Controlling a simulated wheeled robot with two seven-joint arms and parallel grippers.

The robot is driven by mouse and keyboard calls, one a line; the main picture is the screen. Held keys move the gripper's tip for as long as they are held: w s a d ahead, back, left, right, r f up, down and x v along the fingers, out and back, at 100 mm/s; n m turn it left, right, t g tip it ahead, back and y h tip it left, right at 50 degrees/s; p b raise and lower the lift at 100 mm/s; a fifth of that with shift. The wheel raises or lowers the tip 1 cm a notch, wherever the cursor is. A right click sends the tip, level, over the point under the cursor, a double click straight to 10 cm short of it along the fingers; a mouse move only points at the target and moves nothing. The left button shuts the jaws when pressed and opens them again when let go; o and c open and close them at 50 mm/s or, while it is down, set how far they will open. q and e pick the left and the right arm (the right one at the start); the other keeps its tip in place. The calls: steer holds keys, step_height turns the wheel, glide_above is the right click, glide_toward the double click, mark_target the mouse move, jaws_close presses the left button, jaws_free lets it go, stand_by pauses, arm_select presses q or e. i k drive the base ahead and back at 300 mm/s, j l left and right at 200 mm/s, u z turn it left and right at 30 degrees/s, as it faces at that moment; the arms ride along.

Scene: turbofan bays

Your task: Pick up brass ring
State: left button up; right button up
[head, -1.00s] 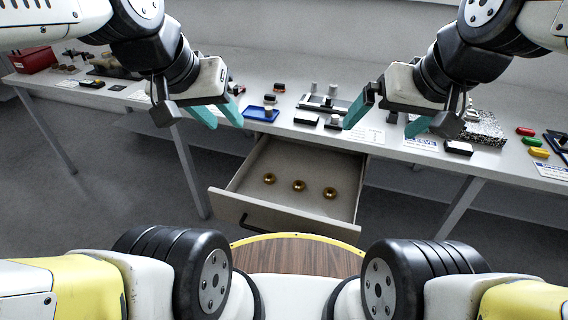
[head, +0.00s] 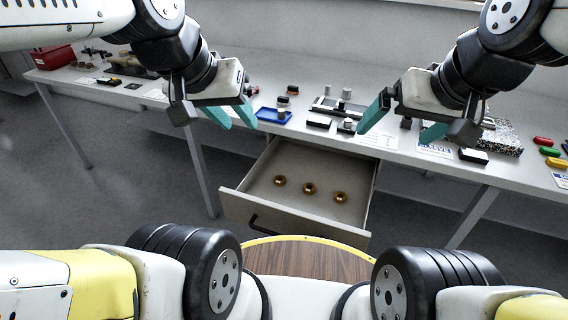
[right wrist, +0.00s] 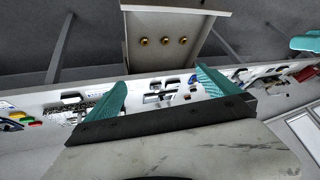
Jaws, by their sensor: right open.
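Three brass rings lie in a row in the open drawer: a left one (head: 280,181), a middle one (head: 310,188) and a right one (head: 340,197). They also show in the right wrist view, with the middle one (right wrist: 165,41) between the others. The drawer (head: 290,220) is pulled out below the table. My right gripper (head: 403,130) is open and empty, above the table front, up and right of the rings. My left gripper (head: 240,126) has its fingers apart with nothing between them, up and left of the rings. Both are clear of the drawer.
The long table (head: 140,100) carries a blue tray (head: 268,115), black and white blocks, a speckled block (head: 502,137) and coloured pieces at the right. A red box (head: 54,57) stands far left. The table edge lies above the drawer's back. The drawer floor around the rings is clear.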

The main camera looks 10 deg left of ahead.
mark_target(278, 178)
steer(key=i+j, duration=0.1)
steer(key=j, duration=0.35)
steer(key=i+j, duration=0.1)
steer(key=j, duration=0.35)
steer(key=i+j, duration=0.1)
steer(key=j, duration=0.3)
